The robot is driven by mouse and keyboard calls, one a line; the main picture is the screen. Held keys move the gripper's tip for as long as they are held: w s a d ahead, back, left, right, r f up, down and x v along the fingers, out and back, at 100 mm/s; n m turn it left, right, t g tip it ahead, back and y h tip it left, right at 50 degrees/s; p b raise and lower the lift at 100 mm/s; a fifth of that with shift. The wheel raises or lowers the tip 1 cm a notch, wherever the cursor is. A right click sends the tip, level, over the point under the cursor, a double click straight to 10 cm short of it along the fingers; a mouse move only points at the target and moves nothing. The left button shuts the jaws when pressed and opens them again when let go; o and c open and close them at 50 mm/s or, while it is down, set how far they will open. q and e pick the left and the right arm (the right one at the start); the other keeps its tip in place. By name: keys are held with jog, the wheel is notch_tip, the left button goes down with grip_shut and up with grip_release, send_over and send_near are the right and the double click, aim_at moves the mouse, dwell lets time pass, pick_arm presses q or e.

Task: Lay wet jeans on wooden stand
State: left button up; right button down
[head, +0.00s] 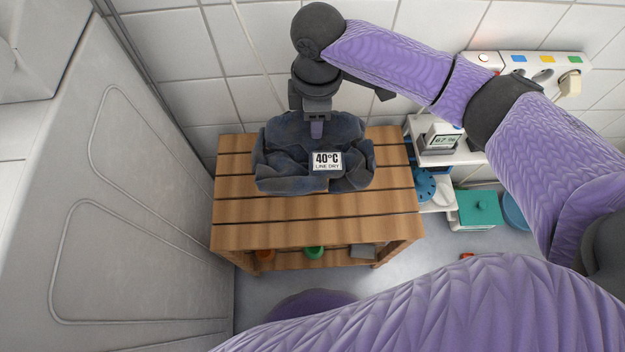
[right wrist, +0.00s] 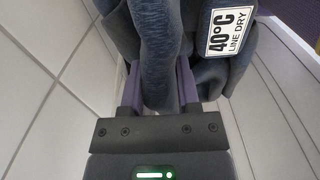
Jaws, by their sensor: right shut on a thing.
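The wet jeans (head: 276,152) are a dark blue crumpled bundle with a white "40°C LINE DRY" label. In the head view they rest on or just above the slatted top of the wooden stand (head: 315,207); I cannot tell which. My right gripper (head: 317,128) comes down from above onto the top of the bundle. In the right wrist view, its purple fingers (right wrist: 158,88) are shut on a fold of the jeans (right wrist: 160,50). The jeans hide part of the stand's top. My left gripper is not in view.
A large grey-white panelled surface (head: 140,220) stands close on the left. A tiled wall is behind the stand. At the right are a white shelf with a small display (head: 442,137), a teal box (head: 478,209) and a power strip (head: 530,70). Small items sit on the stand's lower shelf.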

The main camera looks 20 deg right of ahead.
notch_tip(320, 180, down, 11)
jog(key=b, duration=0.7)
jog(key=shift+b, duration=0.3)
jog(key=shift+r, duration=0.2)
jog(key=shift+c, duration=1.6)
grip_release()
jog(key=shift+f, duration=0.1)
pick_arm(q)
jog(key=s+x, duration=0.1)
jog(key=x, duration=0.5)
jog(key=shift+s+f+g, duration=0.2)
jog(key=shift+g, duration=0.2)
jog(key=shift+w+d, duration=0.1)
pick_arm(e)
notch_tip(320, 180, up, 12)
jog(key=p, duration=0.9)
jog(key=shift+r+p, duration=0.4)
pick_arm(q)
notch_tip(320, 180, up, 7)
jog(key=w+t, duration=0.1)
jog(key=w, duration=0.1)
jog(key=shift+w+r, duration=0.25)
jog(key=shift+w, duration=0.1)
pick_arm(e)
jog(key=shift+f, duration=0.25)
